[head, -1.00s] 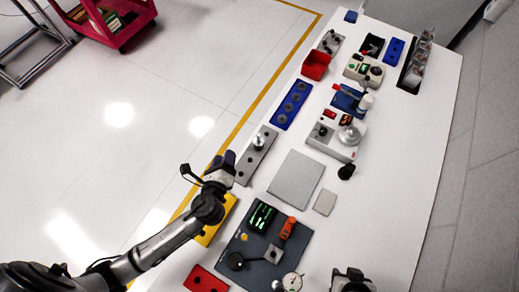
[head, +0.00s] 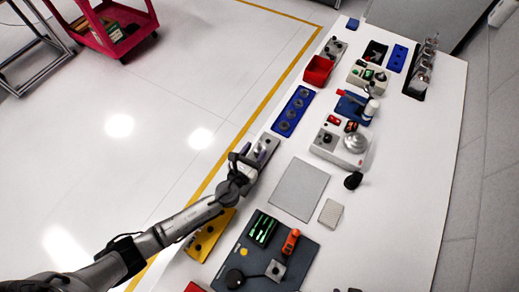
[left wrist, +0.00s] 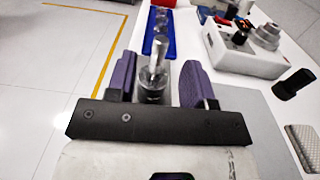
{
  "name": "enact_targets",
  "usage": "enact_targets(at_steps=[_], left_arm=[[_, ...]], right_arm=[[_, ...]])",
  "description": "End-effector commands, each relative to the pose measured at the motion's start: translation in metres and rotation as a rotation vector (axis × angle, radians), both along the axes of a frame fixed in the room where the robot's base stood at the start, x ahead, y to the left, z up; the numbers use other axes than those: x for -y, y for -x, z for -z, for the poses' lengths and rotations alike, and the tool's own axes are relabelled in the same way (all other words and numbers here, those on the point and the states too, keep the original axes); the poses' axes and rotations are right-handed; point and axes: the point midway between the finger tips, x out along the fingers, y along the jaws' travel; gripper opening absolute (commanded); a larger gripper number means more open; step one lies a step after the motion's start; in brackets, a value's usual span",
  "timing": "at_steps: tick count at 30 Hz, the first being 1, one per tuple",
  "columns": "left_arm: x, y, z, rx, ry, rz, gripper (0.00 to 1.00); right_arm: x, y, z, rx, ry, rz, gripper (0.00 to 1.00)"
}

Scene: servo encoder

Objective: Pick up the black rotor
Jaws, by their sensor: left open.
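My left gripper (head: 258,152) is open over the grey plate (head: 266,142) at the table's left edge. In the left wrist view, the purple fingers of my left gripper (left wrist: 155,82) stand on both sides of a metal part with an upright silver shaft and a darker round base (left wrist: 153,72). This part looks like the rotor, though its base is grey more than black. I see a gap on each side between it and the fingers. In the head view the gripper largely hides it. Only a dark sliver, likely of my right gripper (head: 347,290), shows at the bottom edge.
A blue block with several round holders (head: 291,111) lies beyond the grey plate. A yellow block (head: 210,238) lies nearer. A flat grey pad (head: 299,189), a black bulb-like object (head: 353,181) and a white device (head: 340,148) are to the right.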

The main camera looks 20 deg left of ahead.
Motion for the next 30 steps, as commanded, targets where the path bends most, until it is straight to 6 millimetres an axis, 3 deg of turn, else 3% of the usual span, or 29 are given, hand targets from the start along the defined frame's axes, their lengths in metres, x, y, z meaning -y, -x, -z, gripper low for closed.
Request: enact_targets(at_steps=[5,15,26,30], left_arm=[[0.001,-0.008,0.000,0.001,0.001,0.000,0.48],[0.004,-0.048,0.002,0.000,0.002,-0.001,0.48],[0.005,-0.055,0.002,0.000,0.002,-0.001,0.48],[0.005,-0.055,0.002,0.000,0.002,-0.001,0.35]], right_arm=[[0.000,0.000,0.000,0.000,0.000,0.000,0.43],[0.000,0.000,0.002,0.000,0.001,0.000,0.43],[0.001,0.000,0.002,-0.001,0.001,-0.001,0.43],[0.001,0.000,0.002,-0.001,0.001,-0.001,0.43]])
